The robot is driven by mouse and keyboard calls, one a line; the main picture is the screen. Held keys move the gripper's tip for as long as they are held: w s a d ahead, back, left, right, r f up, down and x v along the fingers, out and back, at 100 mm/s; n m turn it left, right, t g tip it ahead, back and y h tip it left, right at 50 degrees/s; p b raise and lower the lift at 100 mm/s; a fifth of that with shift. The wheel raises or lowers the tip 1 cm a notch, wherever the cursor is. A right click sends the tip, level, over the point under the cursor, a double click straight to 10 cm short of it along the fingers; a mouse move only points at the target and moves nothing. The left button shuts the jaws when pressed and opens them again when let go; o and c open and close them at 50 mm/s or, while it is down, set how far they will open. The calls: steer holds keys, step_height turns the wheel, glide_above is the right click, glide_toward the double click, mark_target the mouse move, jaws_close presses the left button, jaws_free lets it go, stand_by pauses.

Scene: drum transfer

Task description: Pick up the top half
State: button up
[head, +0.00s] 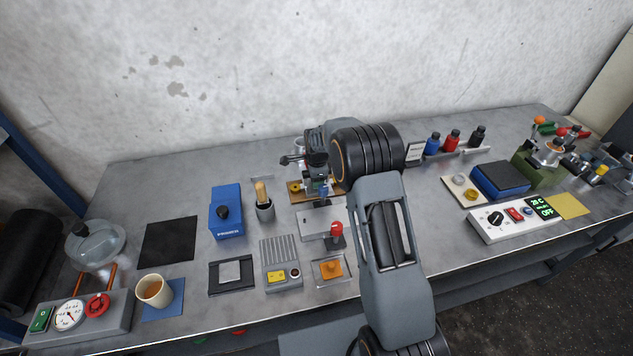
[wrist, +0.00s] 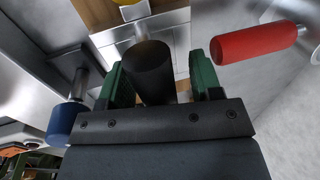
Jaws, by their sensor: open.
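In the wrist view, a dark upright cylinder (wrist: 152,72) stands between the two green fingers of my gripper (wrist: 160,62). It may be the top half, but I cannot tell for sure. My gripper is open, with a finger on each side of the cylinder and a narrow gap showing at the right finger. In the head view my gripper (head: 319,186) points down at a wooden-based fixture (head: 297,193) near the middle of the bench. My gripper and arm hide most of that fixture there, and the cylinder cannot be made out.
In the wrist view, a red handle (wrist: 256,44) lies close to the right finger and a blue knob (wrist: 66,122) to the left. In the head view, a cup with a brush (head: 264,209) and a red-knobbed device (head: 318,222) stand near my gripper. The bench (head: 210,166) is crowded.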

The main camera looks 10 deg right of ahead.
steer(key=shift+f+b, duration=0.2)
steer(key=shift+b, duration=0.15)
stand_by(0.3)
steer(key=shift+c, duration=0.4)
jaws_close()
stand_by(0.3)
